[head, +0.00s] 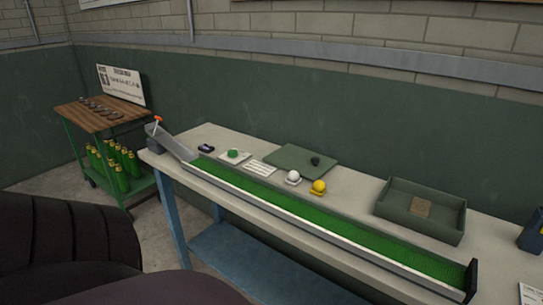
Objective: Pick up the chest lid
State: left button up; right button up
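The chest lid seems to be the flat dark green panel (290,156) lying on the back part of the workbench, with a small dark round knob (315,161) on its right half. An open dark green box (452,228), likely the chest, stands to its right, apart from it. A small brown square piece (421,207) lies inside the box. Neither of my grippers shows; only dark links of my own arm or body fill the lower left of the head view.
A long green turf channel (300,217) with a ramp runs along the bench's front. A cart (105,118) stands left; a wall is behind.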

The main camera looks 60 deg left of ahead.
aim_at(311, 166)
jog(key=u, duration=1.5)
